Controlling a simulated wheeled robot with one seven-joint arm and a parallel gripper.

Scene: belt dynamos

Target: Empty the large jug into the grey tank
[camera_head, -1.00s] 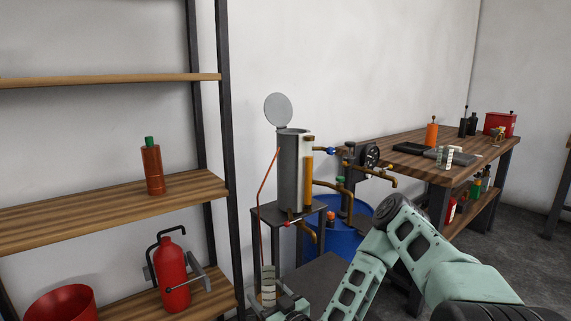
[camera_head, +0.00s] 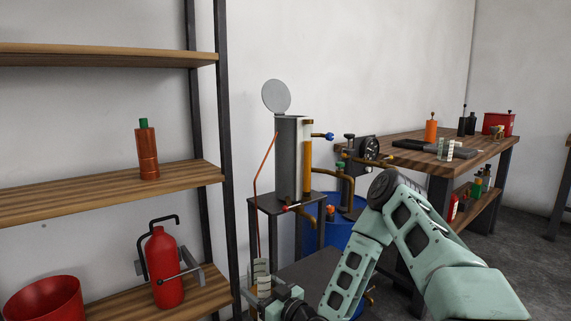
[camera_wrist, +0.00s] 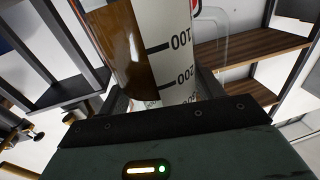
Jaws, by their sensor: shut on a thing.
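The grey tank (camera_head: 284,160) is a tall cylinder on a small dark stand. Its round lid (camera_head: 276,96) is tipped up, and an amber sight tube (camera_head: 308,168) runs down its right side. My gripper (camera_head: 264,298) is low in the head view, below and in front of the tank stand. It is shut on the large jug (camera_head: 261,270), a pale vessel with dark graduation marks. In the wrist view the jug (camera_wrist: 178,68) shows large numerals and brown liquid behind its wall. Its rim is out of that view, and my fingers are mostly hidden by the gripper body.
The tank stand (camera_head: 268,202) has pipes and valves at its right, by a blue drum (camera_head: 344,238). A wooden shelf (camera_head: 100,194) with a copper-coloured bottle (camera_head: 147,152) stands left. A workbench (camera_head: 410,160) with smaller graduated vessels (camera_head: 445,149) is at the right.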

